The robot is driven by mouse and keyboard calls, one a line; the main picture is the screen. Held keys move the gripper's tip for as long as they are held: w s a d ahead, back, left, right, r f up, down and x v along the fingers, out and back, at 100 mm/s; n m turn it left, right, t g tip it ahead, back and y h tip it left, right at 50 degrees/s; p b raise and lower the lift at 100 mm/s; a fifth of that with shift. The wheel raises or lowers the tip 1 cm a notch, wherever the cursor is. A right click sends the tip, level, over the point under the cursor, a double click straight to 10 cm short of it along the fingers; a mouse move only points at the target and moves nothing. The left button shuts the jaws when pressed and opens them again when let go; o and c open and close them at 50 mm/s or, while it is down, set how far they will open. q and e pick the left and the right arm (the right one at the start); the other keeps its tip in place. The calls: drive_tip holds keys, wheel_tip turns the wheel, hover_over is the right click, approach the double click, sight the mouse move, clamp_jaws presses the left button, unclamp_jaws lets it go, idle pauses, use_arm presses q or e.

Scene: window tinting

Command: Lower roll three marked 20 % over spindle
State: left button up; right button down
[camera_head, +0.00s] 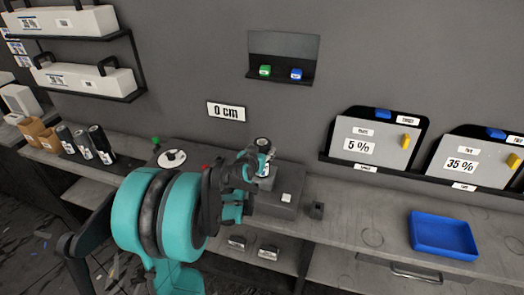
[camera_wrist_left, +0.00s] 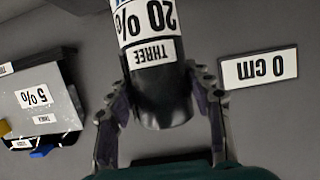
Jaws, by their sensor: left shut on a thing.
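Roll three is a dark cylinder (camera_wrist_left: 163,96) with a white label reading "20 %" and "THREE", upside down in the left wrist view. In the head view the roll (camera_head: 263,144) stands roughly upright above the dark box (camera_head: 275,204) on the bench. My left gripper (camera_head: 256,163) is shut on the roll, with one finger on each side of it in the left wrist view (camera_wrist_left: 162,103). I cannot make out the spindle, or whether the roll is around it; the gripper and roll cover that area. My right gripper is not in view.
Several dark rolls (camera_head: 101,145) stand at the bench's left. A white disc (camera_head: 172,158) lies left of my gripper. A "0 cm" sign (camera_head: 227,112) hangs on the wall behind. A blue tray (camera_head: 443,236) and a small dark block (camera_head: 317,210) are to the right.

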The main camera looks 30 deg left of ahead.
use_arm(q)
drive_tip(key=shift+f, duration=0.2)
idle(0.3)
drive_tip(key=o, duration=1.5)
drive_tip(key=shift+s, duration=0.1)
drive_tip(key=v, duration=1.2)
drive_tip(key=shift+d, duration=0.15)
